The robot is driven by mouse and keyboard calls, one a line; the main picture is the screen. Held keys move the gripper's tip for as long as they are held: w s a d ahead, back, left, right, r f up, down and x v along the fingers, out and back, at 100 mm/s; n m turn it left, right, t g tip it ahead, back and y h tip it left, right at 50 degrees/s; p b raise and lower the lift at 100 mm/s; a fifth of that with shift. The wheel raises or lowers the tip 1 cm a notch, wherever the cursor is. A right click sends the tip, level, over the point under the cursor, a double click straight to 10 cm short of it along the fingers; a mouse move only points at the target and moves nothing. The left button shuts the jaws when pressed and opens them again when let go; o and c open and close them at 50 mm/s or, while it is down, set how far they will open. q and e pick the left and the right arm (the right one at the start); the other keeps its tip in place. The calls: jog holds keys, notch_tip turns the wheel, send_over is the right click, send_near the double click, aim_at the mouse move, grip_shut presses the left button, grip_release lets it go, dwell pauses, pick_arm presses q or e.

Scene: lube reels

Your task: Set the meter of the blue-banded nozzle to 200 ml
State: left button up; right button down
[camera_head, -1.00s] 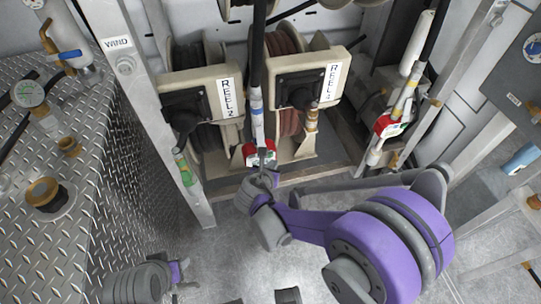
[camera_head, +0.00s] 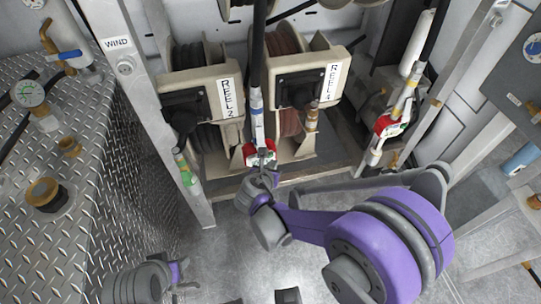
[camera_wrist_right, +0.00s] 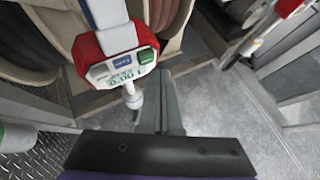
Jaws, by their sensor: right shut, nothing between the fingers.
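The blue-banded nozzle (camera_head: 257,106) hangs upright in front of the reels, with a blue and white band above its red meter (camera_head: 250,153). In the right wrist view the red meter (camera_wrist_right: 117,62) faces me, with a small display (camera_wrist_right: 121,77), a blue button (camera_wrist_right: 122,64) and a green button (camera_wrist_right: 146,56). The display seems to read about 100, but its digits are blurred. My right gripper (camera_head: 263,168) is shut and empty just below the meter.
Another red meter (camera_head: 388,126) on a yellow-banded nozzle stands to the right. A green-banded nozzle (camera_head: 187,174) hangs by the left post (camera_head: 160,130). The reels labelled REEL 2 (camera_head: 202,90) and REEL 4 (camera_head: 310,80) stand behind. The grey floor in front is mostly clear.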

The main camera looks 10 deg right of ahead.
jog(key=shift+w, duration=0.15)
dwell(0.3)
jog(key=shift+w, duration=0.3)
jog(key=shift+w, duration=0.7)
dwell(0.8)
jog(key=shift+s, duration=0.1)
jog(key=shift+s+b, duration=0.35)
jog(key=shift+s, duration=0.75)
jog(key=shift+s+d, duration=0.1)
jog(key=shift+d, duration=0.05)
